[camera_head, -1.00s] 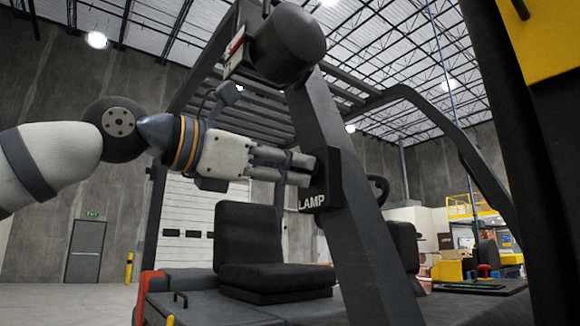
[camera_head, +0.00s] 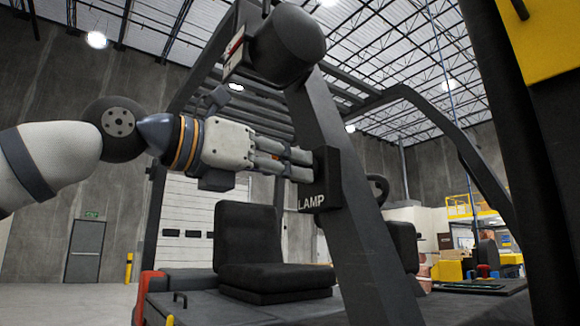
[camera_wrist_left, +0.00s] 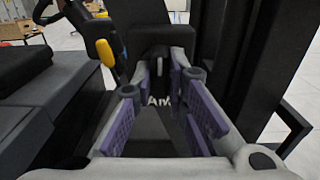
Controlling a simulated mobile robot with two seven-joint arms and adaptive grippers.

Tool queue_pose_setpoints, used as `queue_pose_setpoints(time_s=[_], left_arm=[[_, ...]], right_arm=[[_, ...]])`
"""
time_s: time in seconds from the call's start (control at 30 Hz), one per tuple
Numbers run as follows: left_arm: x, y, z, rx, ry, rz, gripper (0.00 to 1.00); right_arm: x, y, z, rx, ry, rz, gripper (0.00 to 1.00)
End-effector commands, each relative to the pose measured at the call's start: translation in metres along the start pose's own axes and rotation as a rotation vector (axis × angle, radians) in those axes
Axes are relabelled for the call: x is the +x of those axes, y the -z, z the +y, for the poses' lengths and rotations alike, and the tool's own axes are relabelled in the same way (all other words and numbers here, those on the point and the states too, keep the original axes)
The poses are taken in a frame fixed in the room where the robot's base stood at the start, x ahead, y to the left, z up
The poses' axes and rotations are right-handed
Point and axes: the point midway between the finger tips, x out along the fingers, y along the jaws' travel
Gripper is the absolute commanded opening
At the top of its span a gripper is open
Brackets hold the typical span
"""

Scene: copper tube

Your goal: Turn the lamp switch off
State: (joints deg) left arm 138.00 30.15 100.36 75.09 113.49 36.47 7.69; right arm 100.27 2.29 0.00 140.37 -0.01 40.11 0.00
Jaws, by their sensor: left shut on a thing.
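The lamp switch box (camera_head: 323,180) is black with white LAMP lettering and sits on the dark slanted post. My left gripper (camera_head: 306,166) reaches it from the left, its fingertips at the box face. In the left wrist view the switch knob (camera_wrist_left: 157,66), a small pale upright piece on a dark round base, shows between the fingertips of my left gripper (camera_wrist_left: 166,72). The fingers have purple pads and are shut on the knob. Part of the lettering shows below it. In the head view the knob is hidden by the fingers. My right gripper is not in view.
The slanted post (camera_head: 352,215) carries the box, and a dark rounded housing (camera_head: 287,45) hangs above my left wrist. A black seat (camera_head: 262,255) stands below on the vehicle. A steering wheel (camera_head: 379,188) is behind the post.

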Motion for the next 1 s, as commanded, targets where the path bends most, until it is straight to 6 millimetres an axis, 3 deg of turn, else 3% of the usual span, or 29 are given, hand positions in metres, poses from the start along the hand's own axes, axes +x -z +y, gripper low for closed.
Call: queue_pose_setpoints(time_s=[0.3,0.33,0.4,0.7,0.83,1.0], left_arm=[[-0.001,-0.001,0.0,-0.005,0.001,-0.002,0.0],[-0.001,-0.001,0.0,-0.005,0.001,-0.003,0.2],[-0.001,-0.001,0.0,-0.004,0.001,-0.002,0.33],[-0.002,-0.001,0.0,-0.003,0.0,-0.002,0.33],[-0.024,-0.001,0.001,-0.001,-0.001,-0.004,0.33],[-0.071,-0.002,0.001,-0.003,-0.002,-0.005,0.33]], right_arm=[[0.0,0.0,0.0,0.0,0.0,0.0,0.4],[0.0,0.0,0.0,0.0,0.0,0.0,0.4],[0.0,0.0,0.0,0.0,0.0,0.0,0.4],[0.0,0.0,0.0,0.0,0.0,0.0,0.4],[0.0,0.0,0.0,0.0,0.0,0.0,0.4],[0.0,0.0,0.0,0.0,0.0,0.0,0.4]])
